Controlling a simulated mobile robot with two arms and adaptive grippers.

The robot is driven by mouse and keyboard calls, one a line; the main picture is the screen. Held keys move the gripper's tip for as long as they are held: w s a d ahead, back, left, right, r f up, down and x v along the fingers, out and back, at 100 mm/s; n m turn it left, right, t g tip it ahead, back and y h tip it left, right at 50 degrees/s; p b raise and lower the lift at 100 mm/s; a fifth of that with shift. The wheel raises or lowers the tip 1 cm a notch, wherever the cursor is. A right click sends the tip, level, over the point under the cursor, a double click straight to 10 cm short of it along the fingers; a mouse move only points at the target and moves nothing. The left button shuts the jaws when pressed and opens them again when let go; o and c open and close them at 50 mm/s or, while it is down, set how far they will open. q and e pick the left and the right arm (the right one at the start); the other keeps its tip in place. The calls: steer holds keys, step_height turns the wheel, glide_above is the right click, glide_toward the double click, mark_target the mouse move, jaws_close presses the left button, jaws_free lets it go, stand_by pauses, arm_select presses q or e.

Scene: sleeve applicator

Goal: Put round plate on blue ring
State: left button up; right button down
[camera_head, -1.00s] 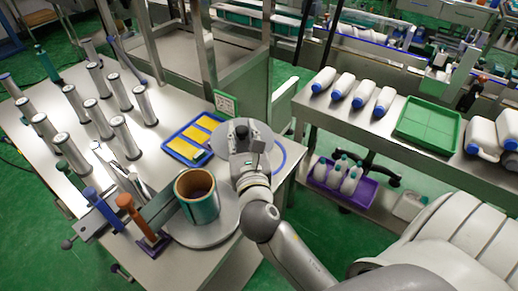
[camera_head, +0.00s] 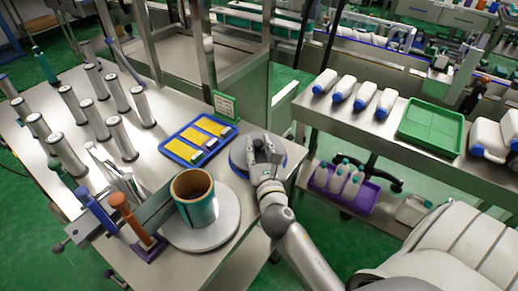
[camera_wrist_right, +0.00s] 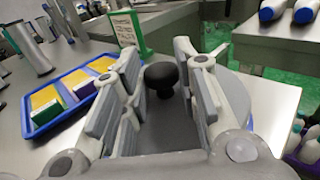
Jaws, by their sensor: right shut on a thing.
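The round plate (camera_head: 238,157) is a grey disc with a black knob on top. My right gripper (camera_head: 262,148) is shut on the plate's knob and covers part of the disc. In the right wrist view, the black knob (camera_wrist_right: 161,78) is between my fingers, with the grey plate (camera_wrist_right: 237,96) behind them. My left gripper is not in view.
A blue tray (camera_head: 190,158) with yellow pads and a green sign (camera_head: 224,104) stand beside the plate. A teal roll (camera_head: 196,200) stands on a grey disc (camera_head: 225,225). Several silver cylinders (camera_head: 62,150) fill the left. A side bench (camera_head: 345,118) holds white bottles.

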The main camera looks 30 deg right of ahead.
steer(key=shift+f+b, duration=0.35)
steer(key=shift+f, duration=0.15)
steer(key=shift+f, duration=0.1)
steer(key=c, duration=1.1)
jaws_free()
steer(key=shift+f, duration=0.15)
steer(key=shift+s, duration=0.1)
